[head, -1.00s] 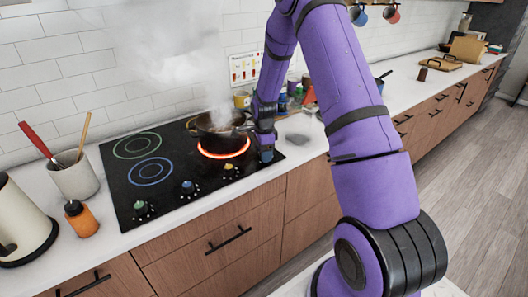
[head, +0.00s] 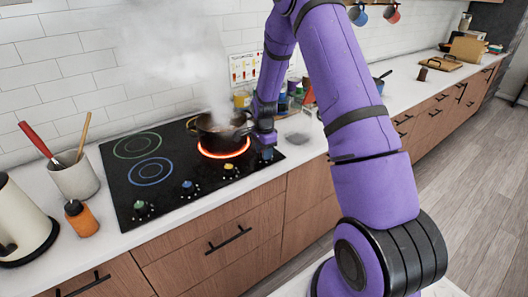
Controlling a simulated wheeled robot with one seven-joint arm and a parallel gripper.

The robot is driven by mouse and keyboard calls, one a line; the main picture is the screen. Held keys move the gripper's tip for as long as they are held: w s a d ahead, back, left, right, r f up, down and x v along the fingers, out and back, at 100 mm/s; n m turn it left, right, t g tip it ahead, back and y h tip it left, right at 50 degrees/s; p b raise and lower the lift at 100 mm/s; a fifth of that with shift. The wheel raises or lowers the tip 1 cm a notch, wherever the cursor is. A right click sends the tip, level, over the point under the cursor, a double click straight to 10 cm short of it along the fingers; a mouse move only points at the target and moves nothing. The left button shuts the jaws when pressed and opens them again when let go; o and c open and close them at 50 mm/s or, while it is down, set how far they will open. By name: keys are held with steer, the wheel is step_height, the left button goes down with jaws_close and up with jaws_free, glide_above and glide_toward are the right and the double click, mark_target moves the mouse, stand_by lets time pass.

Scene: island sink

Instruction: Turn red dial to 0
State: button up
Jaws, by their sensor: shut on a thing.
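The black cooktop (head: 165,190) has a row of dials along its front: a green dial (head: 139,205), a blue dial (head: 187,186) and a yellow dial (head: 228,167). The red dial is hidden by my gripper (head: 266,153), which points down at the right end of this row. My gripper is shut on the dial there; the fingertips are small and dark. The red-ringed burner (head: 224,154) glows orange under a dark pot (head: 218,137).
Steam (head: 170,45) rises from the pot, just left of my gripper. Cups and small bottles (head: 290,92) stand behind it. A utensil crock (head: 74,176) and an orange bottle (head: 81,217) stand left of the cooktop. The counter right of the gripper is partly clear.

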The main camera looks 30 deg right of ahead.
steer(key=n, duration=0.5)
steer(key=shift+n, duration=0.3)
steer(key=n, duration=0.4)
steer(key=shift+n, duration=0.3)
steer(key=n, duration=2.2)
steer(key=shift+n, duration=2.4)
